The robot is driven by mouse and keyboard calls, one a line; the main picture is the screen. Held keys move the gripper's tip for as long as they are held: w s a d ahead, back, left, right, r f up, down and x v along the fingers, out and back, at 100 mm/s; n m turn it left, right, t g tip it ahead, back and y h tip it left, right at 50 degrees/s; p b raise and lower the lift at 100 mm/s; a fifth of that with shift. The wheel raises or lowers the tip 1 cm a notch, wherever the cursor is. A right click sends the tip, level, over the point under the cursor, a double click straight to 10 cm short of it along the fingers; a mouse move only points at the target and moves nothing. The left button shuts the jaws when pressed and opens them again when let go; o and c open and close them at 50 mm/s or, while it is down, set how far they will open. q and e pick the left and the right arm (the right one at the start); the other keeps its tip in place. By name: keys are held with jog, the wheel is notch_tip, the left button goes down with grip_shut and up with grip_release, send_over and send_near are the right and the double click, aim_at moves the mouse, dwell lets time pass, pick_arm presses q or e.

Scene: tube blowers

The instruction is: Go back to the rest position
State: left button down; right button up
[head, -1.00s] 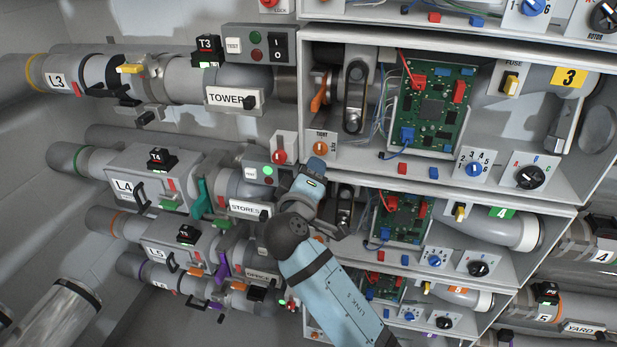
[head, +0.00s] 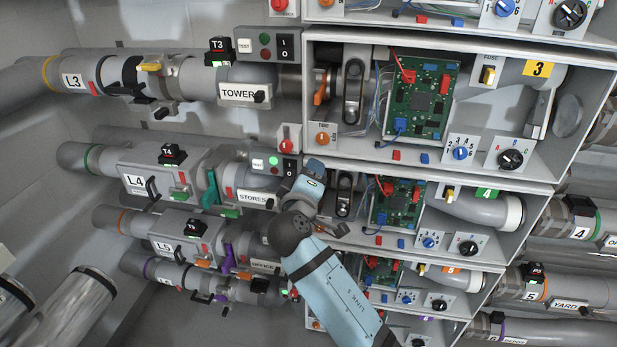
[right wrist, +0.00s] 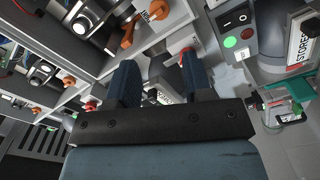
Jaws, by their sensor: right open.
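My right gripper (right wrist: 162,78) shows in the right wrist view. Its two dark blue fingers stand apart with nothing held between them. In the head view my light blue right arm comes up from the bottom, and its wrist end is in front of the STORES row (head: 252,197), beside the switch panel with the green light (head: 273,161). The fingertips cannot be made out in the head view. That panel also shows at upper right in the right wrist view (right wrist: 237,30). My left gripper is in neither view.
Open boxes with green circuit boards (head: 422,97) and knobs stand right of my arm. Labelled pipes, such as L3 (head: 72,81) and L4 (head: 135,182), run along the left wall. An orange handle (right wrist: 127,35) and a teal lever (right wrist: 291,113) are close around the gripper.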

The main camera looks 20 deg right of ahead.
dwell(0.3)
jog(key=s+a+f+g+y+p, duration=0.1)
jog(key=s+f+y, duration=0.4)
jog(key=f, duration=0.6)
jog(key=s+f+g+y, duration=0.1)
jog(key=s+f+y, duration=0.2)
jog(key=s+f, duration=0.55)
jog(key=s+f+m+g+y, duration=0.1)
jog(key=s+f+y, duration=0.1)
jog(key=s+f, duration=0.3)
jog(key=s+f+m+g+y+p, duration=0.1)
jog(key=s+f+m+y, duration=0.1)
jog(key=s+f, duration=0.4)
jog(key=s+y, duration=0.1)
jog(key=s, duration=0.4)
jog(key=shift+m, duration=0.3)
jog(key=shift+a+f, duration=0.1)
